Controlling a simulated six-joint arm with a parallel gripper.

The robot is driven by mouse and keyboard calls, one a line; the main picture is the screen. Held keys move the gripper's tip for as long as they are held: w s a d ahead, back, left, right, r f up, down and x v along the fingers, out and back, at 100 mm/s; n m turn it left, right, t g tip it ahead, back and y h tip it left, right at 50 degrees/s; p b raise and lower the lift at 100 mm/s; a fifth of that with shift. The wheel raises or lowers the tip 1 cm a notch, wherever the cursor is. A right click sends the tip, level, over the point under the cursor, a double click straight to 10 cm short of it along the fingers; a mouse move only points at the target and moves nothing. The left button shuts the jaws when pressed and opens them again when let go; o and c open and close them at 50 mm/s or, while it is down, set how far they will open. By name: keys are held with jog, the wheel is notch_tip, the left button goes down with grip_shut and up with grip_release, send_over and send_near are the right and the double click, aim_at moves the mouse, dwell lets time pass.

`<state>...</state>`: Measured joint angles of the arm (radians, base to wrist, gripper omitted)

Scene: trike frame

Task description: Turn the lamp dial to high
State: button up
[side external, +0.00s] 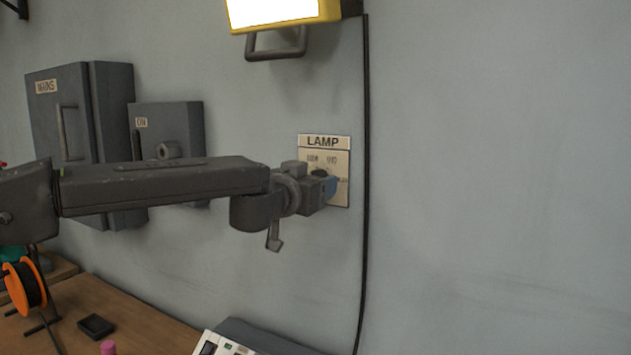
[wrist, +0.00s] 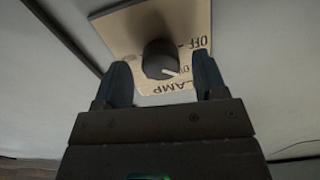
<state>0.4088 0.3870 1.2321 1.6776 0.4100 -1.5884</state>
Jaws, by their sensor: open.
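The lamp dial (wrist: 160,57) is a dark round knob on a cream plate (wrist: 112,33) fixed to the wall. A white pointer mark shows on its lower right edge in the wrist view, close to a small label I cannot read clearly. "OFF" and "LAMP" are printed on the plate. In the side view the plate (side external: 341,195) is partly hidden by my gripper (side external: 326,184), which is close in front of it. In the wrist view my gripper (wrist: 161,64) is open, one finger on each side of the dial, with gaps between them and it.
A yellow lamp (side external: 328,10) above the plate is lit. A dark cable (side external: 366,200) runs down the wall right of the plate. Grey boxes (side external: 112,100) (side external: 190,115) are on the wall to the left. A wooden bench (side external: 140,325) is below. The wall at right is clear.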

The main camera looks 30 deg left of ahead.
jog(key=shift+w, duration=0.8)
jog(key=c, duration=0.9)
